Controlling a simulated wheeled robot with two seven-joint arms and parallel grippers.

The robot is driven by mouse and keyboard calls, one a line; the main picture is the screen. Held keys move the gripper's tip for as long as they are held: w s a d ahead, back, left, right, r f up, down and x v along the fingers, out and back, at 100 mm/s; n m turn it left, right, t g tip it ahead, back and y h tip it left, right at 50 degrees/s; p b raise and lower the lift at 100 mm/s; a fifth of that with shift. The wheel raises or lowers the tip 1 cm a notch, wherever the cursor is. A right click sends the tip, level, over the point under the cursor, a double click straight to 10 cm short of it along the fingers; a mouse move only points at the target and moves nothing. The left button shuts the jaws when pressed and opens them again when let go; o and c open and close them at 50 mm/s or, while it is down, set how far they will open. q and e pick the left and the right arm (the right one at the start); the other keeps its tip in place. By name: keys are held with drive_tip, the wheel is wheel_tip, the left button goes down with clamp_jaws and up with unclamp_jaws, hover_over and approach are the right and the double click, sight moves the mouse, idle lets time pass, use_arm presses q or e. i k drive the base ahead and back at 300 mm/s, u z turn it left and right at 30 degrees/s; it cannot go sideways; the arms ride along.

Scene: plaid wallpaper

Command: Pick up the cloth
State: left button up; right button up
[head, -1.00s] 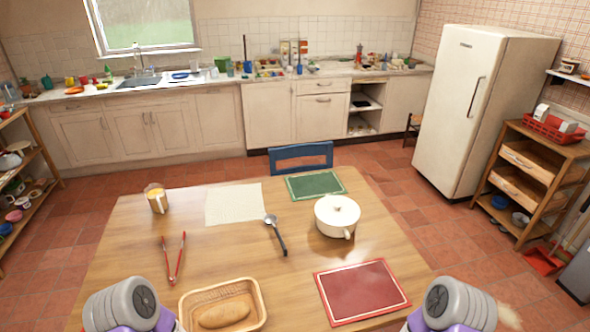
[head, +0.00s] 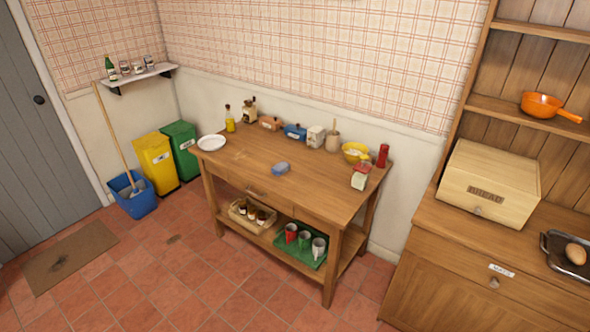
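A small blue-grey item (head: 281,168) lies on the middle of a wooden side table (head: 240,160). It may be a folded cloth or a sponge; it is too small to tell. No other cloth shows in the head view now. Neither of my grippers is in view.
On the table stand a white plate (head: 212,142), a yellow bowl (head: 355,152), a red bottle (head: 383,156) and several jars. A cabinet with a bread box (head: 489,182) is at right. Bins and a blue bucket (head: 134,196) are at left.

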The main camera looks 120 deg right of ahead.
sight(282, 167)
drive_tip(key=z, duration=3.85)
